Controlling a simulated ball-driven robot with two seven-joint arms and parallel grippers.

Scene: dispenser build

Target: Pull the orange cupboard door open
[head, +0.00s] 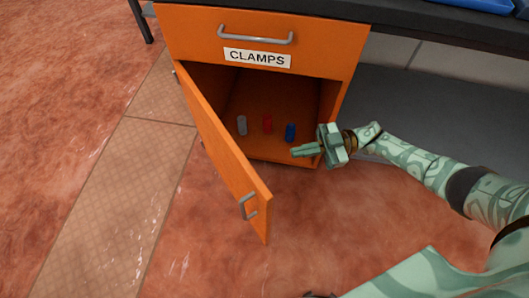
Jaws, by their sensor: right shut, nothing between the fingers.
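The orange cupboard door (228,158) stands wide open, swung out to the left from its hinge side, with its grey handle (247,207) near the free edge at the front. The orange cupboard (338,95) shows its open inside. My right gripper (294,152) is shut and empty in front of the right part of the opening, apart from the door and its handle. My left gripper is not in view.
Inside the cupboard stand a grey (242,125), a red (267,124) and a blue cylinder (290,132). Above is a closed drawer (195,28) labelled CLAMPS (257,58). A dark worktop (400,22) runs overhead. The floor left of the door is clear.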

